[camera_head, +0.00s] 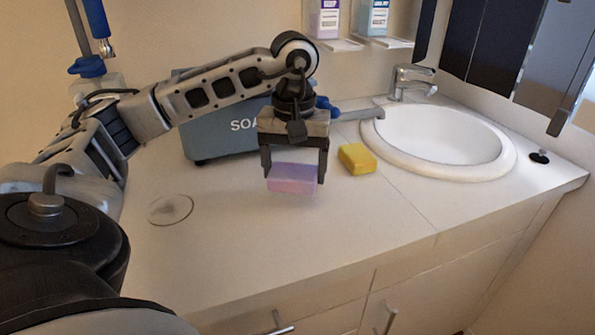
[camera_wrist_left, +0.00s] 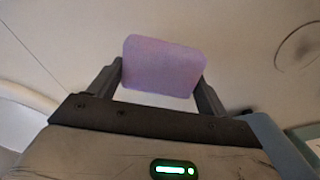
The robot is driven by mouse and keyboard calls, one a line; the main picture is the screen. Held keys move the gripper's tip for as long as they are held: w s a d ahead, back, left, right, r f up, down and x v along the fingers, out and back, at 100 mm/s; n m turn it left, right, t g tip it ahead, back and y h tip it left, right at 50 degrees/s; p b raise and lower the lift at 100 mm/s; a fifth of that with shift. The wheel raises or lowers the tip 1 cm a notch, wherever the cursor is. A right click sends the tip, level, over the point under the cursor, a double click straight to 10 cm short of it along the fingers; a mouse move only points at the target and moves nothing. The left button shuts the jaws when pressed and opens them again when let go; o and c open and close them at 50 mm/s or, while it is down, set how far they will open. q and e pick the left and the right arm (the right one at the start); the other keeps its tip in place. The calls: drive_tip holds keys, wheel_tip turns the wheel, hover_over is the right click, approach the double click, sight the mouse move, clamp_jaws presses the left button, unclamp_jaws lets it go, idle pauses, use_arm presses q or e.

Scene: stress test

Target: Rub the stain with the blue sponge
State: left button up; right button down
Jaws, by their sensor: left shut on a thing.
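My left gripper (camera_head: 293,172) is shut on a lilac, block-shaped sponge (camera_head: 291,181). The sponge also shows between the fingers in the left wrist view (camera_wrist_left: 162,66). It looks purple-pink rather than clearly blue. It hangs over the middle of the counter; how far above the surface is hard to tell. A faint round ring-shaped stain (camera_head: 170,209) is on the counter, to the left of the held sponge and apart from it. Part of the ring shows at the right edge of the left wrist view (camera_wrist_left: 297,46). My right gripper is not in view.
A yellow sponge (camera_head: 357,159) lies on the white counter (camera_head: 290,245) right of my gripper. A grey-blue box marked "SOA" (camera_head: 215,142) stands behind, partly hidden by my arm. A white sink (camera_head: 455,137) with a tap (camera_head: 412,80) is at right. The counter's front left is clear.

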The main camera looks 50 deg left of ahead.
use_arm(q)
drive_tip(key=shift+r+p, duration=1.3)
drive_tip(key=shift+r, duration=0.8)
